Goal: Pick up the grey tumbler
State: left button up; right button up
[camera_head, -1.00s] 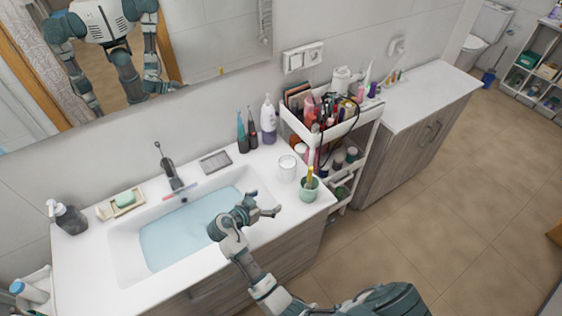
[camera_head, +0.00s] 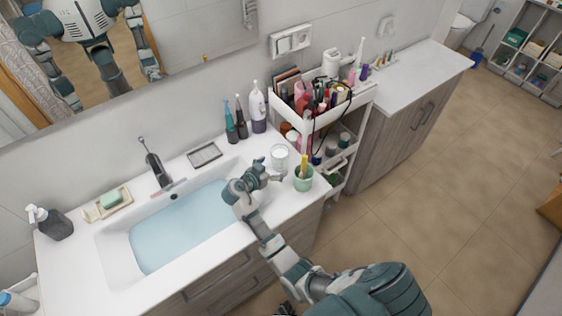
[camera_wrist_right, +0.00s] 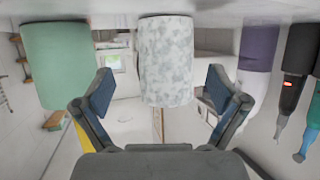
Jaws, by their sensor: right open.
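The grey tumbler (camera_head: 280,154) stands on the white counter between the sink and the cart, beside a green cup (camera_head: 303,180). In the right wrist view, which looks upside down, the speckled pale grey tumbler (camera_wrist_right: 166,58) appears centred between the open fingers. My right gripper (camera_head: 270,172) is open and empty, just in front of the tumbler at the sink's right end. It also shows in the right wrist view (camera_wrist_right: 161,92). I cannot tell whether the fingertips reach alongside the tumbler. My left gripper is not in view.
The green cup, holding a yellow item, stands close on the right. Several bottles (camera_head: 258,110) stand behind, near the wall. The filled sink (camera_head: 180,225) lies left. A crowded cosmetics cart (camera_head: 325,122) stands right of the counter.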

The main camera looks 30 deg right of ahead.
aim_at(274, 164)
jog(key=shift+w+d+f, duration=0.1)
jog(key=shift+w+d, duration=0.15)
jog(key=shift+w+d+f+b, duration=0.5)
jog(key=shift+w+d+b, duration=0.2)
jog(key=shift+d, duration=0.15)
jog(key=shift+w+d+f, duration=0.2)
jog(key=shift+w+d, duration=0.1)
jog(key=shift+d, duration=0.1)
jog(key=shift+s+d, duration=0.1)
jog(key=shift+c, duration=0.5)
jog(key=shift+d, duration=0.15)
jog(key=c, duration=1.4)
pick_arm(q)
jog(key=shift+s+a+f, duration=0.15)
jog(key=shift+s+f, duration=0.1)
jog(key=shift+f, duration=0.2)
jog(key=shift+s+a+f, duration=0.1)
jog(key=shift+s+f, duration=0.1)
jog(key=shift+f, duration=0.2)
pick_arm(e)
jog(key=shift+o, duration=0.2)
jog(key=shift+r, duration=0.15)
jog(key=shift+r, duration=0.1)
